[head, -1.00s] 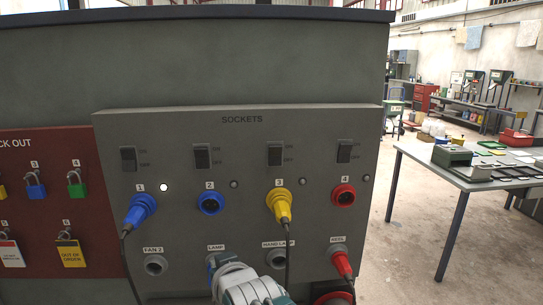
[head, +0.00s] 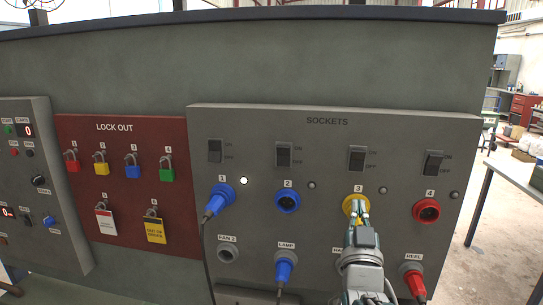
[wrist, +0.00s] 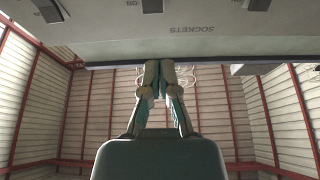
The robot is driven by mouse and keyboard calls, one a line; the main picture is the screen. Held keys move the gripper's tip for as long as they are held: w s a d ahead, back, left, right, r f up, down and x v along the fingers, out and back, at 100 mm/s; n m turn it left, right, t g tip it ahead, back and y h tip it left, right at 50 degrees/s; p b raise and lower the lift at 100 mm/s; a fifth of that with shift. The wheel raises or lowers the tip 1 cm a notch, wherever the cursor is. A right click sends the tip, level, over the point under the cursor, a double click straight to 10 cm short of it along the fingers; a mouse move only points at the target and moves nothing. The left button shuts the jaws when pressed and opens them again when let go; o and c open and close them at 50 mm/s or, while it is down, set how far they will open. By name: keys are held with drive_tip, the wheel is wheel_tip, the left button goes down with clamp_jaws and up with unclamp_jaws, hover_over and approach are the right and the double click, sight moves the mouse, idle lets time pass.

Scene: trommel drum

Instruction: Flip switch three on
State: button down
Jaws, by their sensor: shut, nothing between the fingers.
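Switch three (head: 357,158) is a black rocker marked ON and OFF on the grey sockets panel (head: 320,136), above the label 3. Its small lamp (head: 383,190) is dark. Its rocker position is too small to tell. My gripper (head: 357,208) is shut and empty, below switch three and in front of the yellow socket (head: 347,205), which it partly hides. In the wrist view the panel appears upside down along the top, with switch three (wrist: 152,5) at the upper edge. The shut fingertips (wrist: 165,68) show below it in the picture. Contact cannot be told.
Switch two (head: 284,154) and switch four (head: 433,163) flank it; switch one (head: 215,151) is further left, with a lit lamp (head: 243,181). Blue and red plugs with hanging cables sit lower. A red lock-out board (head: 125,205) is left. A table (head: 512,172) stands right.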

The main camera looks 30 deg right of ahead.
sight(354, 151)
drive_tip(key=x, duration=1.4)
drive_tip(key=shift+w+d+r+g+y, duration=0.15)
drive_tip(key=shift+r+g+y, duration=0.25)
drive_tip(key=shift+g+y, duration=0.4)
drive_tip(key=shift+w+d+r+g, duration=0.1)
drive_tip(key=shift+w+r+g, duration=0.1)
drive_tip(key=shift+r+g, duration=0.1)
drive_tip(key=shift+f, duration=0.1)
